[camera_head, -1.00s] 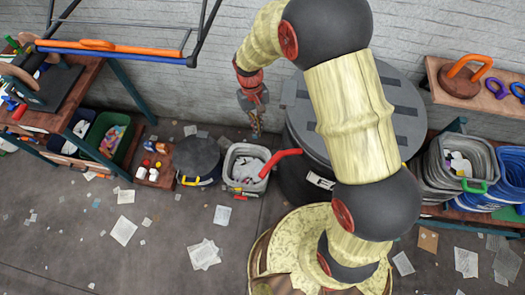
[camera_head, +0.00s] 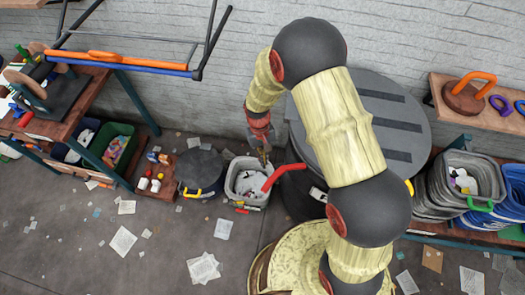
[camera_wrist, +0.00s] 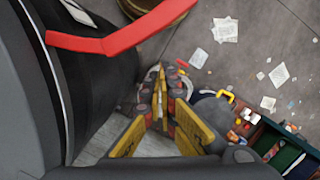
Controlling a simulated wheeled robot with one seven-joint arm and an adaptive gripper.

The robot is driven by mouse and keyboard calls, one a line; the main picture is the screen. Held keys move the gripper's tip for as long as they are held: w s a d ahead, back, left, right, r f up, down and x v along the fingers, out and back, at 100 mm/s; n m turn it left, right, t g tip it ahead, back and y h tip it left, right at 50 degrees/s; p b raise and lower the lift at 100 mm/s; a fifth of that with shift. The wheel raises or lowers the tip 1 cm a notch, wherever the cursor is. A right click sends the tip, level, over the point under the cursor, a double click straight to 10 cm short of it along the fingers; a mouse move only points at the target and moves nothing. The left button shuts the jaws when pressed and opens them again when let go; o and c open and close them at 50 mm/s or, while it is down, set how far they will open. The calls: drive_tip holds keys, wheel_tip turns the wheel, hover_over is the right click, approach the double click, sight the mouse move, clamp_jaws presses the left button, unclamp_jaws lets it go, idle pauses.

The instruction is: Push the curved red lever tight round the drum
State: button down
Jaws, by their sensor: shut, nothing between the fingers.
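The red lever (camera_head: 284,176) sticks out from the side of the dark drum (camera_head: 300,190) toward the front left, with a bend near the drum and its free end standing well clear of the wall. In the wrist view the lever (camera_wrist: 105,43) crosses the upper left beside the drum (camera_wrist: 100,95). My gripper (camera_head: 264,159) is shut and empty, pointing down behind the lever's free end, left of the drum. Its yellow fingers (camera_wrist: 163,98) show in the wrist view, apart from the lever there. My arm hides part of the drum and its lid (camera_head: 400,110).
A grey bin (camera_head: 238,203) with white scraps stands under my gripper and the lever's end. A small dark lidded tub (camera_head: 200,170) is left of it. Stacked tubs (camera_head: 470,180) stand right of the drum.

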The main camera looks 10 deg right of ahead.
drive_tip(key=shift+s+d+f, duration=0.15)
drive_tip(key=shift+s+d, duration=0.05)
drive_tip(key=shift+s, duration=0.65)
drive_tip(key=shift+s+d+f, duration=0.15)
drive_tip(key=shift+s+d, duration=0.05)
drive_tip(key=shift+s, duration=0.65)
drive_tip(key=shift+s, duration=0.15)
